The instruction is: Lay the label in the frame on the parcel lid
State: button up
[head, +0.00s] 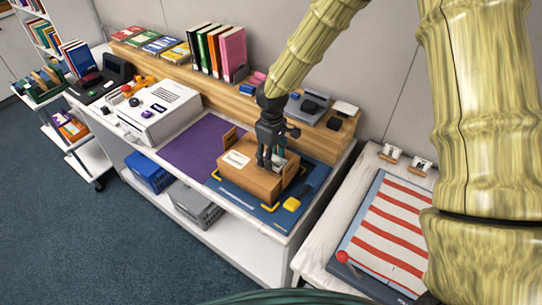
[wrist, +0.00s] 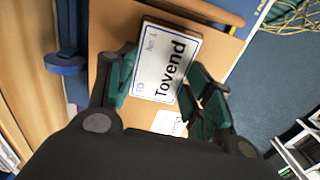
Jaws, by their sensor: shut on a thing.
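The brown parcel (head: 250,181) sits on a blue mat on the white bench, with an upright flap at its back left. My gripper (head: 264,165) points down over its lid. In the wrist view my gripper (wrist: 163,84) is shut on a white label (wrist: 163,62) with a blue border, reading "Tovend", one finger at each side. The label is over the brown lid (wrist: 112,22); I cannot tell whether it touches it. A smaller white paper (wrist: 169,123) lies on the parcel near the right finger. I cannot make out the frame on the lid.
A yellow block (head: 292,204) lies on the blue mat (head: 262,212) in front of the parcel. A purple mat (head: 198,146) lies to the left, beside a white machine (head: 160,108). A wooden shelf with books (head: 216,50) runs behind. A red-and-white striped board (head: 385,235) is at right.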

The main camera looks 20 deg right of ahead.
jog(key=shift+f, duration=0.6)
jog(key=shift+s+f, duration=0.15)
jog(key=shift+f, duration=0.3)
jog(key=shift+s+f, duration=0.2)
jog(key=shift+f, duration=0.1)
jog(key=shift+c, duration=0.6)
jog(key=o, duration=0.7)
jog(key=shift+o, duration=0.9)
jog(key=shift+w+a+f, duration=0.1)
jog(key=shift+w+f, duration=0.1)
jog(key=shift+r, duration=0.1)
jog(key=shift+w+r, duration=0.1)
jog(key=shift+r, duration=0.05)
